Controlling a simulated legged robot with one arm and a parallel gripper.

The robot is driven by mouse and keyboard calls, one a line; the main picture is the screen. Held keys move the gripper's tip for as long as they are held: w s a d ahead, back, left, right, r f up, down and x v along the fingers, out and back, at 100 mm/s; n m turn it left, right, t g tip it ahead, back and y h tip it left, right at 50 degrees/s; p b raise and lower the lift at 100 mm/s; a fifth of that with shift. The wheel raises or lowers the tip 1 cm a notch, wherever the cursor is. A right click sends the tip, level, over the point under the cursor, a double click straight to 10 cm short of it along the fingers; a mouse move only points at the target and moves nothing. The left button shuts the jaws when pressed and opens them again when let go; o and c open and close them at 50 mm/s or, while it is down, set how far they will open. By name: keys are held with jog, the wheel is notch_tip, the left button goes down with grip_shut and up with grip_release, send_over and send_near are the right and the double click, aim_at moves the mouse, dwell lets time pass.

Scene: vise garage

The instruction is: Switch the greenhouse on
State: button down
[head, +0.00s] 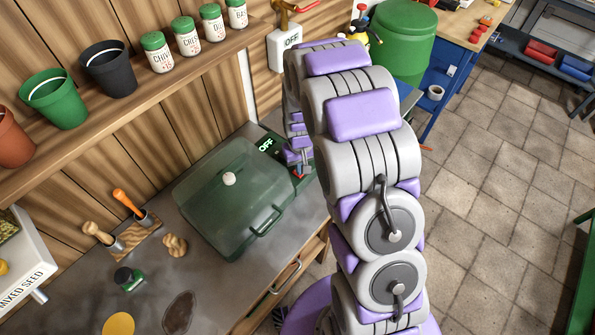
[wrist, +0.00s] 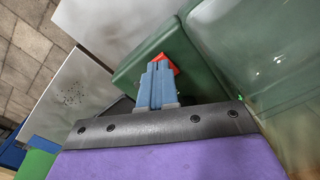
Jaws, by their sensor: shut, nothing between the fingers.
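The greenhouse (head: 225,200) is a dark green box with a clear, closed lid on the grey bench. Its lid also fills the right side of the wrist view (wrist: 270,50). A display on its back right corner reads OFF (head: 266,145). A red switch (wrist: 172,64) sits on its green side housing (wrist: 140,66). My gripper (wrist: 156,68) is shut and empty, with its blue fingertips right at the red switch. I cannot tell if they touch. In the head view my gripper (head: 299,170) is mostly hidden by my arm.
A shelf (head: 150,110) with pots and labelled jars runs above the bench. Small tools stand in a wooden holder (head: 135,238) left of the greenhouse. A wall box (head: 287,38) also reads OFF. A green barrel (head: 403,40) stands behind my arm. Tiled floor is open at right.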

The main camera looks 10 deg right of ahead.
jog(key=shift+f, duration=0.55)
dwell(0.4)
jog(key=shift+r+p, duration=0.95)
jog(key=shift+r, duration=2.6)
jog(key=s+r+b, duration=0.2)
jog(key=s+r, duration=1.2)
jog(key=s, duration=0.3)
jog(key=s+r+m+g, duration=0.1)
jog(key=s+r, duration=0.2)
jog(key=s, duration=1.4)
jog(key=shift+g+b, duration=0.35)
jog(key=shift+g, duration=0.05)
jog(key=shift+s, duration=0.1)
